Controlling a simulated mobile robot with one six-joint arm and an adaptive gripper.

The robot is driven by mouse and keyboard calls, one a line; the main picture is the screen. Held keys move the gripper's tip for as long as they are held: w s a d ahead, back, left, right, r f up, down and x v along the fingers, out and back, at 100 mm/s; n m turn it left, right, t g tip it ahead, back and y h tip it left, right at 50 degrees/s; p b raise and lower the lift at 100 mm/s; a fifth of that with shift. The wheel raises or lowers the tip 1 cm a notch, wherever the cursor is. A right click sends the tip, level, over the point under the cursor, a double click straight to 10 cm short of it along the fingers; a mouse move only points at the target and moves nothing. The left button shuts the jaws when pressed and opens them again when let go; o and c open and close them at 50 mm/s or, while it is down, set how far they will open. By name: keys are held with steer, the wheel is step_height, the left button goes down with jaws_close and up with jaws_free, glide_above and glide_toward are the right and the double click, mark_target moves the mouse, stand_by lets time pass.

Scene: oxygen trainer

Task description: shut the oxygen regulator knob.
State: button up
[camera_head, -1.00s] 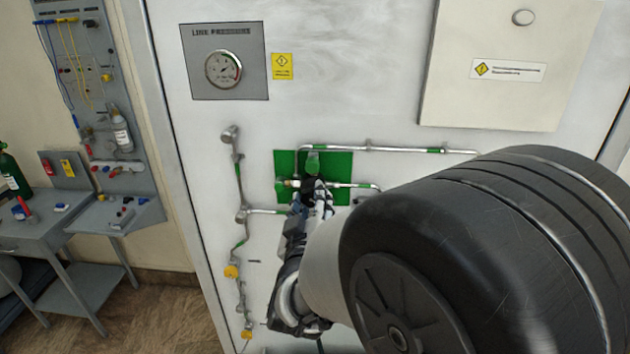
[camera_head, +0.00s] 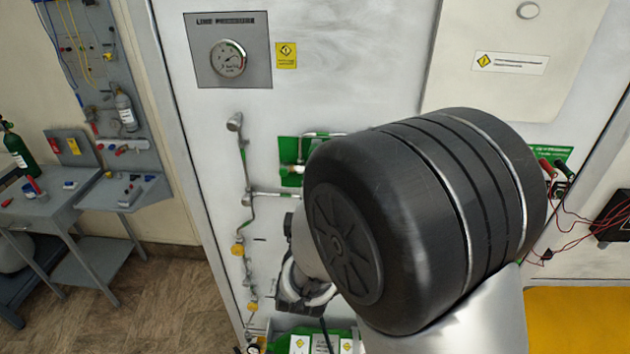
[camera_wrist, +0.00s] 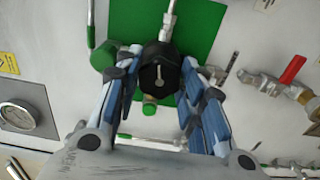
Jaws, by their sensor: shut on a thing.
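The black regulator knob (camera_wrist: 158,72), with a pale pointer mark on its face, sits in front of a green plate (camera_wrist: 196,22) in the wrist view. My gripper (camera_wrist: 160,68) has one blue finger on each side of the knob and is shut on it. In the head view the green plate (camera_head: 287,152) shows only in part; my arm hides the knob and the gripper there.
A line pressure gauge (camera_head: 228,58) is on the white panel at upper left. Pipes with yellow fittings (camera_head: 238,250) run down its left side. A red-handled valve (camera_wrist: 292,69) is right of the gripper. Red wires (camera_head: 572,215) hang at far right.

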steer(key=shift+a+r+n+p, duration=0.1)
steer(key=shift+n+p, duration=3.45)
steer(key=shift+n, duration=4.05)
steer(key=o, duration=1)
steer(key=shift+o, duration=0.2)
steer(key=shift+s, duration=0.1)
